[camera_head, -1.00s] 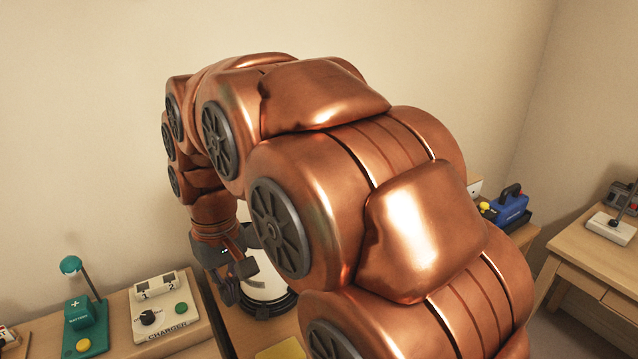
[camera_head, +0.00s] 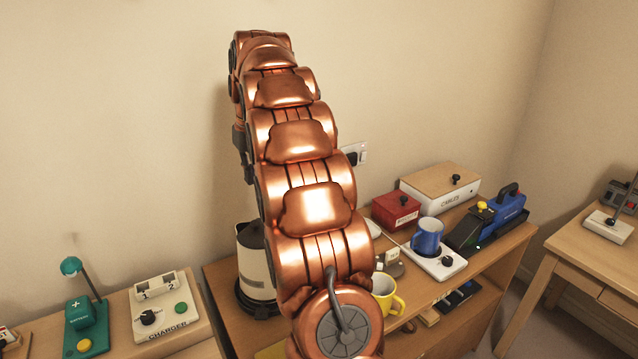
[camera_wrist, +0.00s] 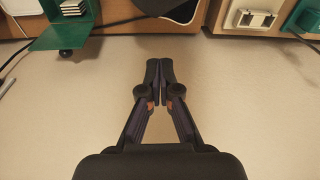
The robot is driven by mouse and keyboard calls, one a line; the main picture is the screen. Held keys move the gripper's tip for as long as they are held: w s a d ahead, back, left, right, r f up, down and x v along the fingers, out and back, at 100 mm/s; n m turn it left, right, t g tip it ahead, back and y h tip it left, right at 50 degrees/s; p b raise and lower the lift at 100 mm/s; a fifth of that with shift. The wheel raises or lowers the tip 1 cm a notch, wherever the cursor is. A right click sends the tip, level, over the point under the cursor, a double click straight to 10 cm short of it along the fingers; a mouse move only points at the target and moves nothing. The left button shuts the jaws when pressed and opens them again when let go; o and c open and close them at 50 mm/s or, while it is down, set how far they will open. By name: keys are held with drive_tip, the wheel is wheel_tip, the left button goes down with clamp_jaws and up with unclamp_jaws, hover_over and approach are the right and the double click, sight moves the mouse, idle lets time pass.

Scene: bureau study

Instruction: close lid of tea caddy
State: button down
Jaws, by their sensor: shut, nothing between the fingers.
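In the wrist view, a green lid (camera_wrist: 72,36) with a dark knob (camera_wrist: 65,53) is swung open at the upper left, on the wall side. Beside it are white packets (camera_wrist: 72,8), apparently in the tea caddy, whose body is largely cut off by the top edge. In the head view the caddy is not visible; my arm covers that part of the desk. My gripper (camera_wrist: 160,66) is shut and empty in the wrist view, in front of the wall and apart from the lid. In the head view the fingers cannot be made out.
A kettle (camera_head: 252,262) stands left of my arm. Right of it are a yellow mug (camera_head: 388,293), a blue mug (camera_head: 427,236), a red box (camera_head: 395,211) and a white cables box (camera_head: 440,187). A charger (camera_head: 165,312) sits at the lower left. The wall is close behind.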

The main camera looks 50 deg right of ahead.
drive_tip(key=d+f+t+h, duration=0.1)
drive_tip(key=d+f, duration=0.1)
drive_tip(key=d, duration=1)
drive_tip(key=d+f, duration=0.2)
drive_tip(key=d, duration=1)
drive_tip(key=s+p+x, duration=0.2)
drive_tip(key=x, duration=0.6)
drive_tip(key=shift+s+a+f+m+p, duration=0.2)
drive_tip(key=shift+a+f+m+p, duration=0.2)
drive_tip(key=shift+f, duration=0.2)
drive_tip(key=shift+s+f+t+h+b, duration=0.1)
drive_tip(key=shift+t+h+b, duration=0.25)
drive_tip(key=shift+b, duration=0.35)
